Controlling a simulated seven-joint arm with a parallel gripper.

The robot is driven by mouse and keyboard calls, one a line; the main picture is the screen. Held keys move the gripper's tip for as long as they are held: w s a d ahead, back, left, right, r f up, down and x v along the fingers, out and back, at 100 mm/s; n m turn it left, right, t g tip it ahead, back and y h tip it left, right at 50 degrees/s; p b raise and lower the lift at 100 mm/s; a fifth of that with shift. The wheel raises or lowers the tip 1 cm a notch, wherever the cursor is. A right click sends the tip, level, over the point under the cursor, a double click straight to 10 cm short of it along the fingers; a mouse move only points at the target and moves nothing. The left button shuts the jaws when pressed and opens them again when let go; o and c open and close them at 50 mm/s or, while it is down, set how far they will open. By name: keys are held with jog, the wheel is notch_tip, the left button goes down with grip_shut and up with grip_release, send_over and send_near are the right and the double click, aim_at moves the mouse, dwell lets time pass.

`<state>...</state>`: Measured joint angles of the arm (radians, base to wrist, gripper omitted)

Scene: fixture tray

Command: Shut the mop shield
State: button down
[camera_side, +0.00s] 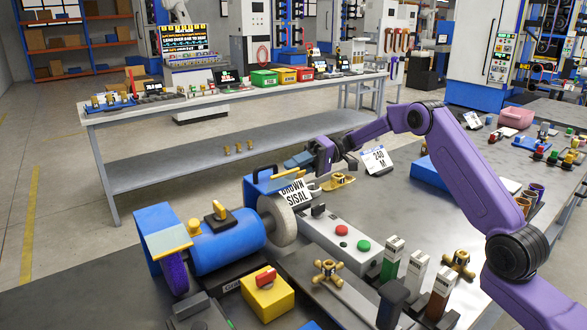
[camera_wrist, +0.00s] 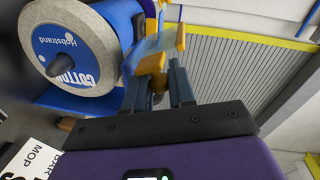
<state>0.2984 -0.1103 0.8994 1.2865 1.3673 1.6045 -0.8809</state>
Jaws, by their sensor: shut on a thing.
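A blue polishing machine (camera_side: 225,246) stands at the left of the bench, with a pale round mop (camera_side: 277,222) on its right end. In the wrist view the mop (camera_wrist: 73,45) faces me from the upper left. The mop shield (camera_side: 284,183) shows as a yellow-edged flap above and behind the mop, raised clear of its face. In the wrist view the shield (camera_wrist: 163,43) has a blue panel between yellow edges. My gripper (camera_side: 297,162) is at the flap; its dark fingers (camera_wrist: 165,88) are shut on the shield's yellow knob, which they partly hide.
A second shield (camera_side: 168,242) covers a purple mop at the machine's left end. A "BROWN SISAL" card (camera_side: 294,191) stands close by the flap. A control box with red and green buttons (camera_side: 345,240) and several labelled bars (camera_side: 415,278) stand in front.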

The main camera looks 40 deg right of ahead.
aim_at(289, 178)
jog(key=n, duration=0.1)
jog(key=s+n, duration=0.1)
jog(key=n+t, duration=0.1)
jog(key=n, duration=0.1)
jog(key=shift+s+d+r, duration=0.1)
jog(key=shift+s, duration=0.15)
jog(key=n, duration=0.1)
jog(key=s+n, duration=0.1)
jog(key=n, duration=0.3)
jog(key=shift+s+f+t+y, duration=0.25)
jog(key=shift+f+t+y, duration=0.1)
jog(key=shift+t+y, duration=0.05)
jog(key=shift+s+f+n+y, duration=0.15)
jog(key=shift+s+f+n, duration=0.1)
jog(key=shift+n, duration=0.8)
jog(key=shift+s+f+n+y, duration=0.2)
jog(key=shift+f+n, duration=0.1)
jog(key=shift+n, duration=0.7)
jog(key=shift+s+f+n+y, duration=0.15)
jog(key=shift+s+f+n, duration=0.1)
jog(key=shift+n, duration=0.8)
jog(key=c, duration=1.3)
grip_release()
